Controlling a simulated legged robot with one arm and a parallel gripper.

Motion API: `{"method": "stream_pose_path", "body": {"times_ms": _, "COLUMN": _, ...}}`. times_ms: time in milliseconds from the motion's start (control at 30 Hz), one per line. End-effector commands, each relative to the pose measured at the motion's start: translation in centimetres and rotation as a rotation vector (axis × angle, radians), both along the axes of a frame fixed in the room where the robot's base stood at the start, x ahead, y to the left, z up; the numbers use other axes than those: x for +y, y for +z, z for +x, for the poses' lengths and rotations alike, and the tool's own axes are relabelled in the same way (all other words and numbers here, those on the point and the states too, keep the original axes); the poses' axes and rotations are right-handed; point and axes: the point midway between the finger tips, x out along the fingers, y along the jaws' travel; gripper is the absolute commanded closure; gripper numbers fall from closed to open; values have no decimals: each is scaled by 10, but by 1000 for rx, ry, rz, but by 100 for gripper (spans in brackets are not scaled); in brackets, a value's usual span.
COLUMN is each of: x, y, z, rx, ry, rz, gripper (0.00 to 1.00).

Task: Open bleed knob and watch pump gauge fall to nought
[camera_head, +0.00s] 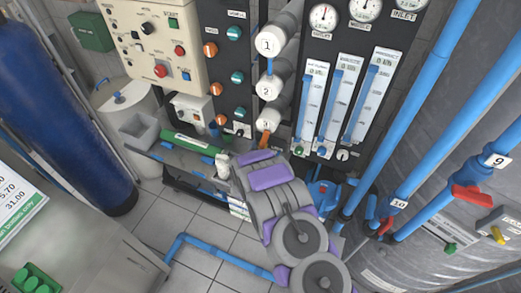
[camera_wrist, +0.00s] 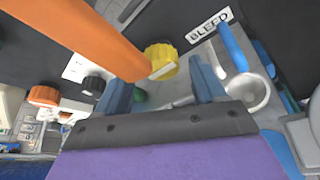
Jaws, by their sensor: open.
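The yellow knob (camera_wrist: 161,62) shows in the wrist view just below and left of a white BLEED label (camera_wrist: 208,24). My gripper (camera_wrist: 160,88) is open, with one blue-grey finger to each side of and below the knob in the picture. I see no grip on the knob, and whether a finger touches it I cannot tell. In the head view my arm hides the knob and my fingertips. Round dial gauges (camera_head: 323,18) sit at the top of the dark panel. Their labels and needles are too small to read surely, so I cannot tell which is the pump gauge.
An orange pipe (camera_wrist: 85,35) crosses close beside the knob in the wrist view. A black knob (camera_wrist: 95,84) and an orange knob (camera_wrist: 43,95) lie left. Blue flow tubes (camera_head: 343,98) and blue pipes (camera_head: 420,110) stand right of my arm.

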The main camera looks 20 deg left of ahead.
Motion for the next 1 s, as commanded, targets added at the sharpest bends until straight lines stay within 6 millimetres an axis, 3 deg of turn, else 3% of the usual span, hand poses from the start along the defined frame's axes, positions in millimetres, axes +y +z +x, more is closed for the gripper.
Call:
{"method": "stream_pose_path", "body": {"times_ms": 500, "x": 0, "y": -5, "z": 11, "rx": 2, "ry": 1, "rz": -4, "gripper": 31}}
{"method": "stream_pose_path", "body": {"times_ms": 1000, "x": 0, "y": -5, "z": 11, "rx": 2, "ry": 0, "rz": -3, "gripper": 78}}
